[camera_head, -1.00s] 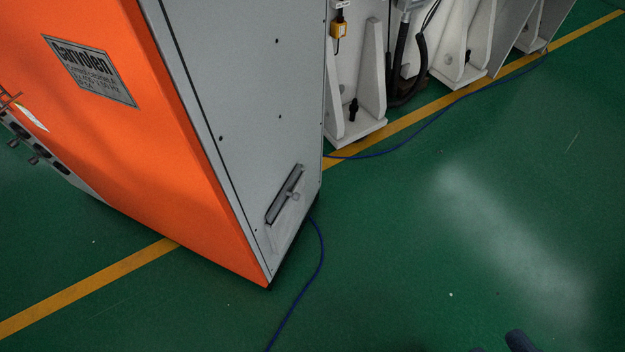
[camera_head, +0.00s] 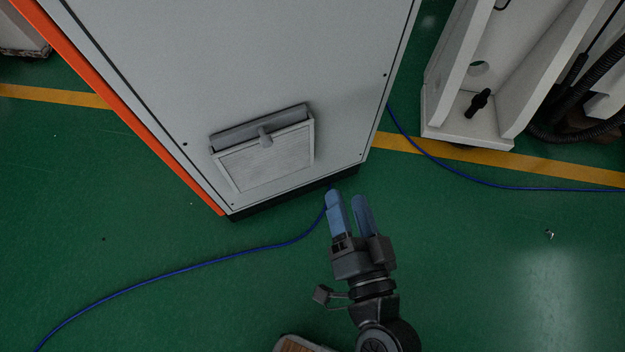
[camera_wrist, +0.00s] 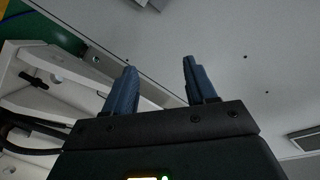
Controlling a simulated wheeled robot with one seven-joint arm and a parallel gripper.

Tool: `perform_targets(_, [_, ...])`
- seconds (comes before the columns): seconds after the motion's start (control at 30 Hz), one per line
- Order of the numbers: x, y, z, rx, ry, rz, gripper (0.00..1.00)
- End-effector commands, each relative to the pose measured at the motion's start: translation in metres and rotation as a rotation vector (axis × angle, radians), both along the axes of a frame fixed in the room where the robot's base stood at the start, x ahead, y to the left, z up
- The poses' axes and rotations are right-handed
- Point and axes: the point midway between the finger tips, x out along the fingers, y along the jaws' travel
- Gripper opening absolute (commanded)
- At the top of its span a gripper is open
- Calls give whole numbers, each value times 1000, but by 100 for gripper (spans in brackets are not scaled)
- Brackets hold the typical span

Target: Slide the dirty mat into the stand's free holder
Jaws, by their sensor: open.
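My gripper (camera_head: 350,216) is open and empty, low in front of the grey cabinet side. Its two blue fingers stand apart, and they also show in the wrist view (camera_wrist: 157,88). On the cabinet's lower panel is a framed vent (camera_head: 266,160) with a pale, finely ribbed face and a dark grey flap with a knob (camera_head: 265,136) at its top. The gripper is to the right of and below the vent, not touching it. I cannot tell whether the pale face is the dirty mat. I see no stand or free holder.
The grey cabinet (camera_head: 250,60) with an orange edge fills the upper left. A blue cable (camera_head: 200,264) lies on the green floor. A white machine base (camera_head: 470,135) stands at the upper right. A brown-topped object (camera_head: 300,345) is cut off at the bottom. The floor at right is mostly clear.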

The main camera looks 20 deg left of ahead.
Motion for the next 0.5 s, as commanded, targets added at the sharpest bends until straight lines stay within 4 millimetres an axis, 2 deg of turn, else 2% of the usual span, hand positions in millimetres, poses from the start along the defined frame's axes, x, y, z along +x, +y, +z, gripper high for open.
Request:
perform_targets(0.03, [8, 32, -25, 45, 11, 45, 56])
perform_targets(0.1, [14, 65, -36, 96, 33, 92, 56])
perform_targets(0.2, [17, 102, -45, 152, 60, 142, 56])
perform_targets(0.3, [18, 125, -48, 185, 79, 174, 56])
perform_targets(0.5, [25, 145, -47, 205, 91, 192, 56])
